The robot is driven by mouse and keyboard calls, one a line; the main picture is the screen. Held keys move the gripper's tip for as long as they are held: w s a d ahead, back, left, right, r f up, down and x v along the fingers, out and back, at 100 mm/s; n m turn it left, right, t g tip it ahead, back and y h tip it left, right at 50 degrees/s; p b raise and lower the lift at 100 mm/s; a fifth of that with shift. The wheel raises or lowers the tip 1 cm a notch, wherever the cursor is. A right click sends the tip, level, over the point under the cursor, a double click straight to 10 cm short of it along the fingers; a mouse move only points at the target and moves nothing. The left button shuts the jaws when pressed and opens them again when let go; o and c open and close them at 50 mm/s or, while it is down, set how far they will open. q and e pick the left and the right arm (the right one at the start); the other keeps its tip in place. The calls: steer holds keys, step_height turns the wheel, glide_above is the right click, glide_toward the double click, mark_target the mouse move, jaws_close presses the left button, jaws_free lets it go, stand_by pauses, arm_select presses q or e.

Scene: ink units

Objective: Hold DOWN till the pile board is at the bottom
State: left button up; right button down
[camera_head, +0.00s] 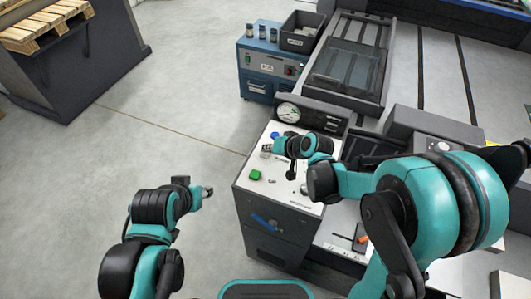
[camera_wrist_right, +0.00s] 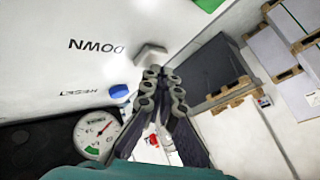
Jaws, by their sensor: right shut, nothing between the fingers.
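The control panel (camera_head: 250,188) has a white sloped top. In the right wrist view, a grey button (camera_wrist_right: 150,50) sits beside the word DOWN (camera_wrist_right: 96,48). My right gripper (camera_head: 266,151) is over the panel. In the right wrist view its fingers (camera_wrist_right: 163,78) are shut and empty, with the tips right at the grey button. I cannot tell whether they press it. In the head view the gripper hides that button. My left gripper (camera_head: 208,190) hangs left of the panel, away from it; its jaws are too small to judge. I cannot make out the pile board.
A green button (camera_head: 255,175), a blue button (camera_wrist_right: 119,91) by RESET and a gauge (camera_head: 288,112) are close around my right gripper. A blue cabinet (camera_head: 268,65) stands behind. Pallets with stacks (camera_wrist_right: 285,60) show at right in the wrist view.

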mark_target(268, 154)
steer(key=shift+f+b, duration=0.4)
steer(key=shift+f, duration=0.05)
stand_by(0.3)
stand_by(2.9)
steer(key=shift+r+p, duration=0.65)
steer(key=shift+r, duration=0.2)
step_height(268, 154, up, 5)
steer(key=p, duration=0.4)
steer(key=shift+r, duration=0.1)
